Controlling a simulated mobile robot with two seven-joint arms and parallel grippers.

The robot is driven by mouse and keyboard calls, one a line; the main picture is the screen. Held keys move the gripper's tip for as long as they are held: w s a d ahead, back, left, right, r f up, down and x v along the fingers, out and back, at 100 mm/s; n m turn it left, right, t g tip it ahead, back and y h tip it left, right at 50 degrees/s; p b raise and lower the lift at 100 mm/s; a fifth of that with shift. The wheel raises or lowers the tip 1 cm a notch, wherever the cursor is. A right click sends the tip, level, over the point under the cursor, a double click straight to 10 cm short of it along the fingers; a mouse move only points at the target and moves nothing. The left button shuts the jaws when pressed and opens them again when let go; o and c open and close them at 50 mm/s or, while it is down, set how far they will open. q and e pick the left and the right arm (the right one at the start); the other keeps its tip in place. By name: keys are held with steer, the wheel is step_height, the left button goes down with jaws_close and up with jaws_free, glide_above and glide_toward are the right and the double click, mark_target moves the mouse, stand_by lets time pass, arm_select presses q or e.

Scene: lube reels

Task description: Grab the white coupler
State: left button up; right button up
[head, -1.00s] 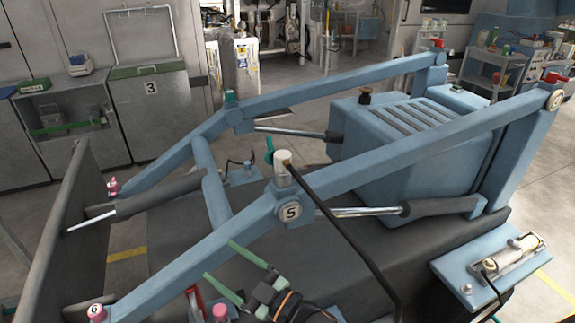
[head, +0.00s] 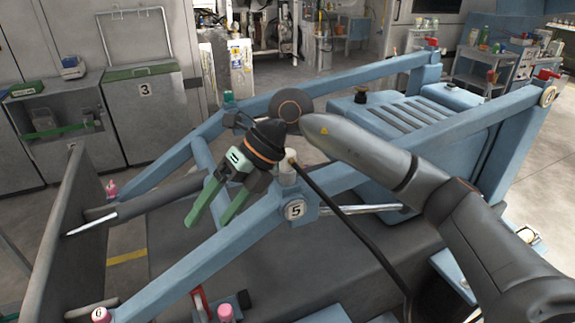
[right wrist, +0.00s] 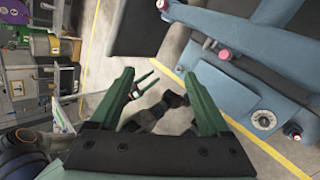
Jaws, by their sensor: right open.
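In the right wrist view the space between the fingers (right wrist: 158,85) holds no coupler; a dark part with thin green pieces, perhaps my left gripper (right wrist: 146,92), shows farther off. I do not see the coupler there.
The blue loader arm (head: 390,142) crosses the scene, with a second arm (head: 340,88) behind. A dark plate (head: 75,215) stands at left. The black hose (head: 345,230) hangs across the dark deck.

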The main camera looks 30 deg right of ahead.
steer(key=w+d+r+m+t+h, duration=0.1)
steer(key=w+d+r+t+h, duration=0.2)
steer(key=d, duration=0.6)
steer(key=m+h, duration=0.3)
steer(key=h, duration=0.2)
glide_toward(290, 155)
steer(key=f, duration=0.2)
steer(key=shift+t, duration=0.3)
steer(key=p+x, duration=0.1)
steer(key=x, duration=0.5)
steer(key=shift+a+f, duration=0.1)
steer(key=shift+w+f, duration=0.3)
steer(key=shift+f, duration=0.2)
steer(key=p+x, duration=0.1)
steer(key=x, duration=0.3)
steer(key=shift+w+f, duration=0.1)
steer(key=shift+w, duration=0.05)
steer(key=shift+c, duration=0.2)
jaws_close()
